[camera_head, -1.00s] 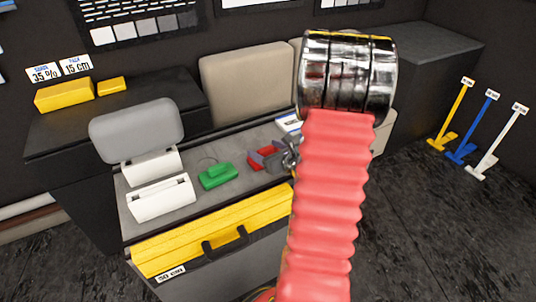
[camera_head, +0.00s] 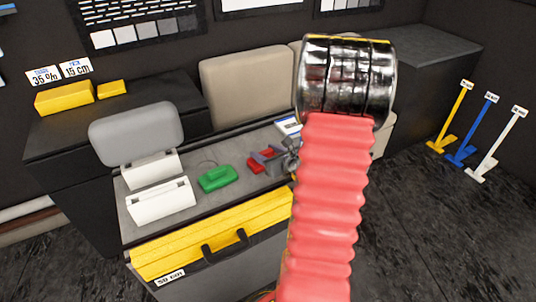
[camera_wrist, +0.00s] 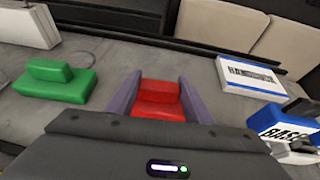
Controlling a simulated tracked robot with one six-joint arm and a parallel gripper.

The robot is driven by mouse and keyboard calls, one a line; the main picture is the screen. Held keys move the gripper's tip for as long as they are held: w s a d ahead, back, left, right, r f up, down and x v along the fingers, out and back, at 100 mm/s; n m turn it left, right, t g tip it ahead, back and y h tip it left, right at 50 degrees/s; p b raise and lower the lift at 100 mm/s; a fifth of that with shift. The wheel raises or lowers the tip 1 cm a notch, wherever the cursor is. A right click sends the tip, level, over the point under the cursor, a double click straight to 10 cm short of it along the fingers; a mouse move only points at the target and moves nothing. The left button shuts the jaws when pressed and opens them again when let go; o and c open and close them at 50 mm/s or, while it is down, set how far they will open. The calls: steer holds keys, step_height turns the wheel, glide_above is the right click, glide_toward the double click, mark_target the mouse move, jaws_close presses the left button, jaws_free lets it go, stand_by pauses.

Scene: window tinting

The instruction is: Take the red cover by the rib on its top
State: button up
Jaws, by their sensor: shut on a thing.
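The red cover (camera_wrist: 157,110) lies on the grey worktop between the two purple-grey fingers of my gripper (camera_wrist: 160,92) in the wrist view. Its raised rib (camera_wrist: 160,88) sits between the fingertips, and my gripper is shut on it. In the head view the red cover (camera_head: 256,162) shows at the left of my gripper (camera_head: 268,158), with part of it hidden behind the fingers. The cover appears to rest on the worktop.
A green cover (camera_wrist: 55,82) with a similar rib lies to the left. A white-and-blue box (camera_wrist: 250,78) and a blue block marked BASE (camera_wrist: 285,125) are at the right. White holders (camera_head: 160,200), a yellow case (camera_head: 215,233) and beige seat backs (camera_head: 245,82) surround the worktop (camera_head: 215,150).

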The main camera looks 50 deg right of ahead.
mark_target(265, 152)
steer(key=shift+r, duration=5)
steer(key=shift+w, duration=0.1)
